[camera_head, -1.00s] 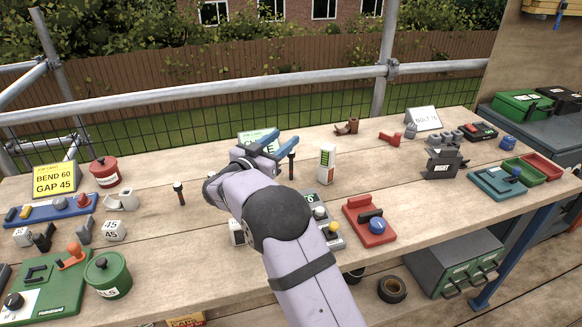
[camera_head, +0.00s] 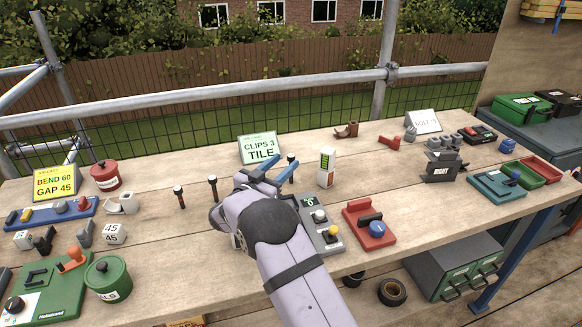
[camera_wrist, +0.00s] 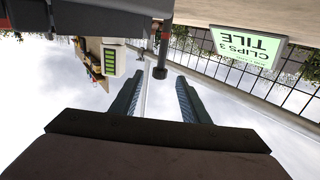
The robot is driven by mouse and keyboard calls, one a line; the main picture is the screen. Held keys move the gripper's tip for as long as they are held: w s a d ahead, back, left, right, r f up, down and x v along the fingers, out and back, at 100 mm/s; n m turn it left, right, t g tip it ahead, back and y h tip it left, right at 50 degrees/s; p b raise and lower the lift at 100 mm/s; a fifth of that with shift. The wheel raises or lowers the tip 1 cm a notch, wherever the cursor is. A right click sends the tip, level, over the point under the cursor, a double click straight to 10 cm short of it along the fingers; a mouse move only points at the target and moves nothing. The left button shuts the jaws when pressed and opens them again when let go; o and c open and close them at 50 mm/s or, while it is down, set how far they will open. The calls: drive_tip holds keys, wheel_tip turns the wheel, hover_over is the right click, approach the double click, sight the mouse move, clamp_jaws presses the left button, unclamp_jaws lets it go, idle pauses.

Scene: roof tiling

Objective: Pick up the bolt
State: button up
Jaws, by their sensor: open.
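A dark, black-headed bolt (camera_head: 291,159) stands upright on the bench right at the tips of my gripper (camera_head: 282,163). The gripper's blue fingers are apart and nothing is held. The right finger partly covers this bolt in the head view. In the wrist view, which is upside down, the bolt (camera_wrist: 162,58) shows just beyond the gap between the open fingers (camera_wrist: 155,88). Two similar bolts stand to the left, a near one (camera_head: 212,188) and a farther-left one (camera_head: 179,196). Whether the fingers touch the bolt cannot be told.
A green CLIPS 3 TILE card (camera_head: 259,149) stands behind the gripper. A white block with a green display (camera_head: 326,167) stands just right of the bolt. A grey button panel (camera_head: 320,222) and a red fixture (camera_head: 369,226) lie nearer right. Bench behind the left bolts is clear.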

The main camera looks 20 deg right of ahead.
sight(291, 156)
drive_tip(key=x, duration=0.4)
drive_tip(key=shift+w+d+r+p, duration=0.1)
drive_tip(key=shift+w+d+p, duration=0.15)
drive_tip(key=shift+d+p, duration=0.1)
drive_tip(key=shift+c, duration=0.7)
clamp_jaws()
drive_tip(key=shift+r, duration=0.15)
